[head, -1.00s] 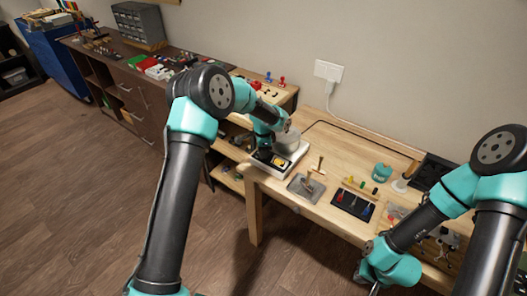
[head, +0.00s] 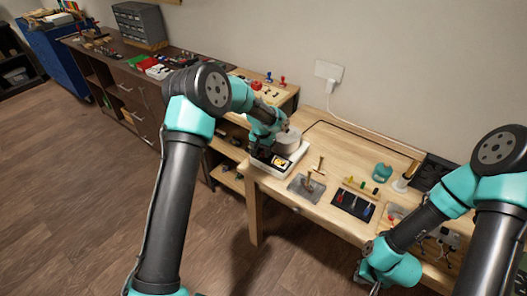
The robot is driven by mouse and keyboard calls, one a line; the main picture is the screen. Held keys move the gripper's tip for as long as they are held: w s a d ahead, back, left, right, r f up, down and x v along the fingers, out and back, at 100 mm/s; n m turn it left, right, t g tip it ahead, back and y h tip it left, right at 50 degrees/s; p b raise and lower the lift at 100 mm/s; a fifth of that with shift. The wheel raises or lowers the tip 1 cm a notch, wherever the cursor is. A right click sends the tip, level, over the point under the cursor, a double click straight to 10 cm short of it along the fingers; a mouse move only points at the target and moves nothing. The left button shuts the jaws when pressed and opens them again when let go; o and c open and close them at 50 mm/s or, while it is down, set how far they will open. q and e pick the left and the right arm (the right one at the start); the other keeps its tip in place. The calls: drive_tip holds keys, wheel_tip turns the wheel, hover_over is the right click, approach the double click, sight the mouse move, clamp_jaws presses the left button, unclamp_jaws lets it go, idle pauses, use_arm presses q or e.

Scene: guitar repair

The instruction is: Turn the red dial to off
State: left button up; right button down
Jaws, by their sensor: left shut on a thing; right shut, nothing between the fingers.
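A white device (head: 291,161) with a dark front panel stands at the left end of the wooden workbench. A lit yellow-and-white display (head: 281,162) shows on the panel, and a round grey pot (head: 287,142) sits on top. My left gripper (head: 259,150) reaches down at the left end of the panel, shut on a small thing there. The red dial is not clearly visible; the gripper covers the spot where it seems to be. My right gripper (head: 370,280) is shut and empty, low in front of the bench.
On the workbench (head: 328,140) are a grey plate with a wooden-handled tool (head: 308,186), a dark tray of coloured-handled tools (head: 354,203) and a teal container (head: 381,172). A wall socket with a white plug (head: 328,73) is behind. A shelf unit stands left.

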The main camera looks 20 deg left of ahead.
use_arm(q)
drive_tip(key=n, duration=0.4)
drive_tip(key=shift+s+n, duration=0.1)
drive_tip(key=shift+n, duration=0.2)
drive_tip(key=n, duration=0.4)
drive_tip(key=shift+n+t, duration=0.3)
drive_tip(key=shift+n, duration=0.1)
drive_tip(key=o, duration=0.9)
drive_tip(key=r, duration=1.1)
drive_tip(key=a+r, duration=0.1)
drive_tip(key=r, duration=0.5)
drive_tip(key=shift+s+r, duration=0.2)
drive_tip(key=shift+s, duration=0.1)
